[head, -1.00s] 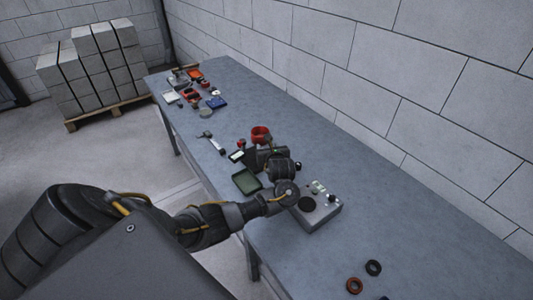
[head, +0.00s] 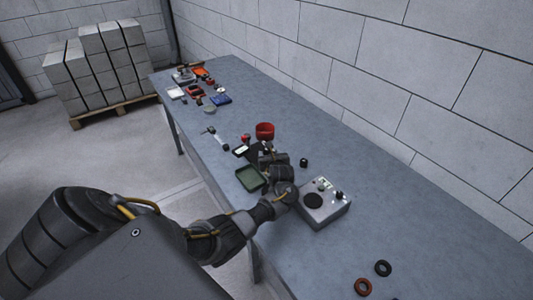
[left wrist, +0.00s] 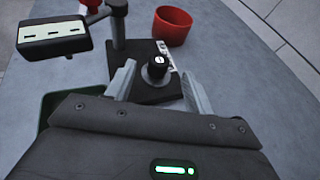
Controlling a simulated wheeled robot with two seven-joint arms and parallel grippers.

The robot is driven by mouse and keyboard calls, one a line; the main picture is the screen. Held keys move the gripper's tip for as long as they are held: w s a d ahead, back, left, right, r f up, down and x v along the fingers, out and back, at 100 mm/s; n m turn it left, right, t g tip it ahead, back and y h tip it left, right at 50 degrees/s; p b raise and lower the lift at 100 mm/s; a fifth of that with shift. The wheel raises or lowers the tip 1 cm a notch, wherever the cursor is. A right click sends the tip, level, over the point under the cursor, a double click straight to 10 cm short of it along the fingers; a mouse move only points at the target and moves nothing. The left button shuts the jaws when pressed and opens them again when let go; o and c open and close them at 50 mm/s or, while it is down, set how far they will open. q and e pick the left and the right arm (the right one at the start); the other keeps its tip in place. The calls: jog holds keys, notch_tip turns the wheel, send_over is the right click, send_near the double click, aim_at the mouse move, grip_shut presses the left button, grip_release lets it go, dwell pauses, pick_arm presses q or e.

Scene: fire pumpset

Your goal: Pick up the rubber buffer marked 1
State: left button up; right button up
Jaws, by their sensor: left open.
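A small black cylinder with a white mark on its top (left wrist: 157,67), which looks like the rubber buffer, stands upright on a black plate (left wrist: 150,92) with a white label strip. The mark is too small to read surely. My left gripper (left wrist: 158,84) is open, its two pale fingers on either side of the cylinder with gaps visible; I cannot tell whether they reach down to its height. In the head view my left gripper (head: 268,158) is over the black plate (head: 256,149) and hides the cylinder. My right gripper is not in view.
A red cup (head: 265,131) stands just behind the plate. A green tray (head: 250,178) and a grey control box (head: 325,205) flank my wrist. A post-mounted device (left wrist: 53,38) rises at the left. Two rings (head: 383,268) lie at the near end, with free table between.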

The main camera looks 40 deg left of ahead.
aim_at(267, 151)
pick_arm(q)
jog(key=x, duration=0.3)
jog(key=shift+w+a+f, duration=0.2)
jog(key=shift+w+a, duration=0.05)
jog(key=shift+a, duration=0.05)
jog(key=c, duration=1.1)
jog(key=shift+r, duration=0.1)
